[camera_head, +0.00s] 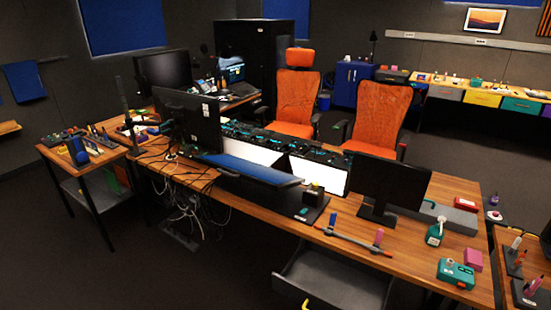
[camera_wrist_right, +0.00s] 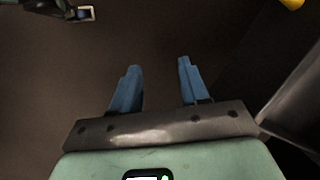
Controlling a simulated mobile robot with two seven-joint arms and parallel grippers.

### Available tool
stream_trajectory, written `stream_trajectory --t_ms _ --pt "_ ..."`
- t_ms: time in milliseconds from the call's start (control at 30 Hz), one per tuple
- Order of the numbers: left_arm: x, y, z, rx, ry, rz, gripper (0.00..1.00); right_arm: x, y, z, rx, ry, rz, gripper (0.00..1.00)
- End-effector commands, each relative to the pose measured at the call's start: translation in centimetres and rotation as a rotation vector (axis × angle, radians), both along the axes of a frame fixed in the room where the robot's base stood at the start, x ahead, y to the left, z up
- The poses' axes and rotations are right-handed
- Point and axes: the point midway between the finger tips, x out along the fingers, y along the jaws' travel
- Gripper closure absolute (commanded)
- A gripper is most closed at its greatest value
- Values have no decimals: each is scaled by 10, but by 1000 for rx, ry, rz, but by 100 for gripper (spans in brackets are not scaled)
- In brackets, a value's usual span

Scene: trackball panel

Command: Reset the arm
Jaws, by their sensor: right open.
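My right gripper (camera_wrist_right: 160,66) shows in the right wrist view with its two blue fingers spread apart. Nothing is between them, and dark floor (camera_wrist_right: 60,85) lies beyond. Neither gripper shows in the head view. The control panel (camera_head: 318,153) with dark keys and blue-green lights runs along the wooden desk (camera_head: 450,210) behind the monitors. Its trackball is too small to make out.
A grey drawer (camera_head: 335,280) stands open below the desk's front edge. Monitors (camera_head: 390,185), a green bottle (camera_head: 435,232) and a teal box (camera_head: 456,273) stand on the desk. Two orange chairs (camera_head: 378,112) are behind it. Cables (camera_head: 185,195) hang at the left. The front floor is clear.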

Motion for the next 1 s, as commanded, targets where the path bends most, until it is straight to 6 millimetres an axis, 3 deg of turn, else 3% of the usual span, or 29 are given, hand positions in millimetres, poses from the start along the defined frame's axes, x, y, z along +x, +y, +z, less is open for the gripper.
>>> stream_trajectory --t_ms 33,100,200,300,433,500,600,1000 --pt "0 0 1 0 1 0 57 -31 20 -27 -2 10 109 55" --pt "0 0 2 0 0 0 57 -71 45 -55 -8 -6 271 55" --pt "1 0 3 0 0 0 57 -132 82 -81 -2 -39 511 55" --pt "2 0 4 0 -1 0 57 -190 115 -90 17 -84 733 55" --pt "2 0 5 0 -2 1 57 -245 145 -85 47 -148 951 55" --pt "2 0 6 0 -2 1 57 -264 155 -80 58 -173 1025 55" --pt "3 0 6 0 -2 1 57 -276 162 -76 65 -199 1084 55" --pt "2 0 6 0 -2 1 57 -279 163 -75 65 -205 1097 55"
